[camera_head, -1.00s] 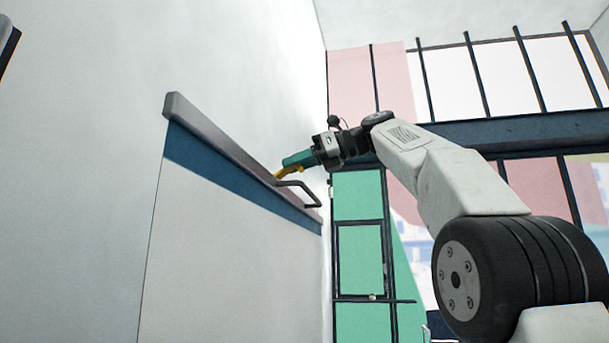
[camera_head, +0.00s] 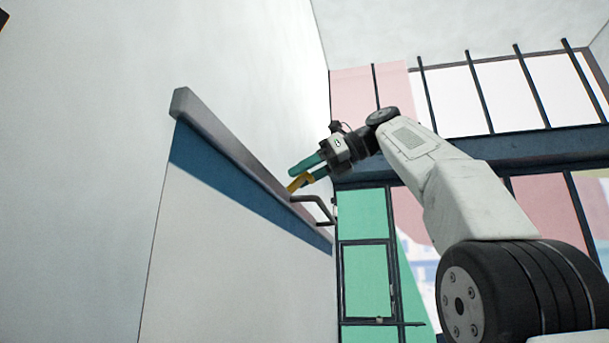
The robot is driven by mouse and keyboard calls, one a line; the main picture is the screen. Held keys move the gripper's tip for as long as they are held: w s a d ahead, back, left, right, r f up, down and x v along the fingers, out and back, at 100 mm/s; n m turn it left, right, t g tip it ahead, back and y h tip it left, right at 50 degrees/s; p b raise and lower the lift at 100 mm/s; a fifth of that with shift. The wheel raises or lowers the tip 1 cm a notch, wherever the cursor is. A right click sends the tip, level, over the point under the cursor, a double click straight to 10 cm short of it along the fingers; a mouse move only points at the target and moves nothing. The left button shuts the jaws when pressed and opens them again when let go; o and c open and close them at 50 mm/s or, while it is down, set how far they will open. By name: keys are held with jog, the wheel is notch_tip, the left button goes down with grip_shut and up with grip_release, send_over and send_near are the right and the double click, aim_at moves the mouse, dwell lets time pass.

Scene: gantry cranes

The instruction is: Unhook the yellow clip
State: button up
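The yellow clip (camera_head: 299,183) is small and sits at the top edge of the wall panel, close to the dark bent handle (camera_head: 316,207). My gripper (camera_head: 308,171) has green fingers and reaches down to the clip from the upper right. The two fingers stand apart, with a gap between them. The clip overlaps the fingertips in the picture; I cannot tell whether they touch it. How the clip is attached is too small to make out.
The panel has a grey top rail (camera_head: 225,140) and a blue band (camera_head: 225,187) against the white wall. A dark-framed window wall with green (camera_head: 365,280) and pink panes stands behind. Open space lies right of the rail.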

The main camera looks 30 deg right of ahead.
jog(key=shift+d, duration=0.15)
jog(key=s+d+r, duration=0.2)
jog(key=s+d, duration=0.8)
jog(key=d, duration=0.2)
jog(key=shift+s+d, duration=0.15)
jog(key=shift+s, duration=0.25)
